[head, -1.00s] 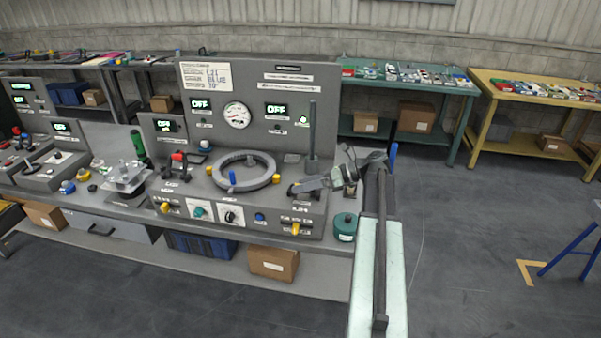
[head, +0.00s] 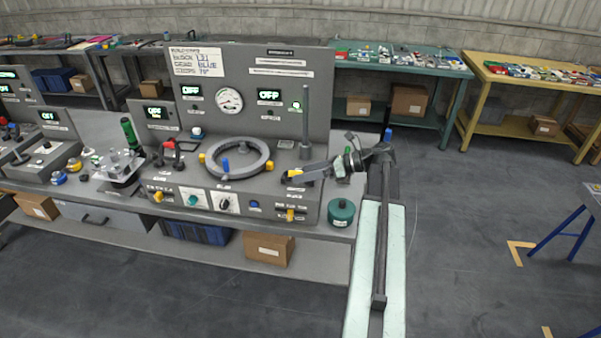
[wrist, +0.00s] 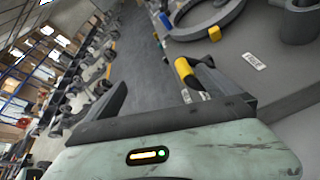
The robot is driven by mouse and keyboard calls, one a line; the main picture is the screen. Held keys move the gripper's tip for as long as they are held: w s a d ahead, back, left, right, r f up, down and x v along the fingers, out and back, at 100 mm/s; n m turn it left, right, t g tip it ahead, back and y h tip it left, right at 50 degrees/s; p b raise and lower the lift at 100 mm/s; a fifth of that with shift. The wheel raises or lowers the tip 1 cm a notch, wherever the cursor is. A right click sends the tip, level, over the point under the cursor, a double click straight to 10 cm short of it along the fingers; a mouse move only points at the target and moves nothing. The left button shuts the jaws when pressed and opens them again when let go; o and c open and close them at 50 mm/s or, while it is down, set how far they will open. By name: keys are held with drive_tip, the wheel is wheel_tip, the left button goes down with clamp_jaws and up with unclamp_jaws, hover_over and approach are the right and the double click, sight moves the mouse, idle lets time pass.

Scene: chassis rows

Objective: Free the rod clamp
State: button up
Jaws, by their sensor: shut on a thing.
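The rod clamp is on the right part of the grey console, at the foot of an upright dark rod (head: 306,105). The rod's round collar (wrist: 300,22) shows at the top right of the wrist view. A yellow-ended lever (wrist: 184,70) lies between my fingers in the wrist view. My gripper (head: 290,177) is shut on this lever, low over the console's front right. In the head view the gripper and arm partly hide the lever and clamp. A small white label (wrist: 254,61) lies beside the lever; its word is hard to read.
A grey ring (head: 236,158) with yellow clamps and a blue peg lies left of my gripper. A red-handled toggle (head: 170,145) stands further left. A green round canister (head: 341,212) stands at the bench's right end. Open floor lies to the right.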

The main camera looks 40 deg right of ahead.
drive_tip(key=s, duration=0.1)
drive_tip(key=s+r, duration=0.1)
drive_tip(key=s, duration=0.2)
drive_tip(key=shift+s+r, duration=0.4)
drive_tip(key=c, duration=0.6)
drive_tip(key=v, duration=0.1)
drive_tip(key=p+v, duration=0.1)
drive_tip(key=v, duration=0.1)
drive_tip(key=shift+s+a+f, duration=0.1)
drive_tip(key=shift+s+f, duration=0.1)
drive_tip(key=shift+f, duration=0.05)
